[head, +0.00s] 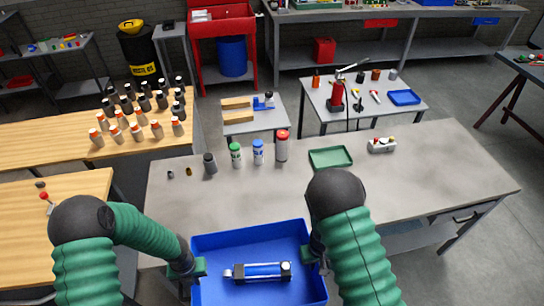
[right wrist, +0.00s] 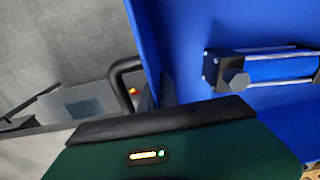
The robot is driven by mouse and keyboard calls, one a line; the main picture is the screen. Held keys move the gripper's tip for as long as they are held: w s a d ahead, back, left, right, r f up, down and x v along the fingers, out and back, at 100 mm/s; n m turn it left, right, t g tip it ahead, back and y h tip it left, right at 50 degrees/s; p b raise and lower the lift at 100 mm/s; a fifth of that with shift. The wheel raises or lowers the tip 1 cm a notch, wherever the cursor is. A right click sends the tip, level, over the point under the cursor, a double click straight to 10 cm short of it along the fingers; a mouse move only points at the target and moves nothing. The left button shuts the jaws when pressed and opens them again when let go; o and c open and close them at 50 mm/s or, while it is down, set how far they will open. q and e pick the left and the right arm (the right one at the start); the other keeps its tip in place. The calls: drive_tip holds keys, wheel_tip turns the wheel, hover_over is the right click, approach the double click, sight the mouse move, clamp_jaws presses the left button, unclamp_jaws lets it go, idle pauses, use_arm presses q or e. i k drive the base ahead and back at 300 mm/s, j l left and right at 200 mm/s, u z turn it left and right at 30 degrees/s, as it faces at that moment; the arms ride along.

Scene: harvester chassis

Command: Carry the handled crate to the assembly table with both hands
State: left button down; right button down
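The blue crate (head: 317,290) is at the bottom centre of the head view, level, with a blue-and-silver cylinder (head: 262,272) lying in it. It overlaps the near edge of the grey table (head: 400,195); its underside is hidden. My left gripper (head: 192,268) is shut at the crate's left side, its fingertips hidden. My right gripper (head: 311,254) is shut at the right side. In the right wrist view the crate's black handle (right wrist: 121,80) runs behind the dark edge of my gripper, beside the blue wall (right wrist: 180,60). The cylinder's end block (right wrist: 230,72) shows there too.
A green tray (head: 330,158), several bottles (head: 258,152) and a small white part (head: 382,145) stand along the table's far side. The table's middle and right are clear. Wooden benches (head: 50,150) stand at left, one with several bottles.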

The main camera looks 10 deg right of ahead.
sight(246, 210)
drive_tip(key=i, duration=1.1)
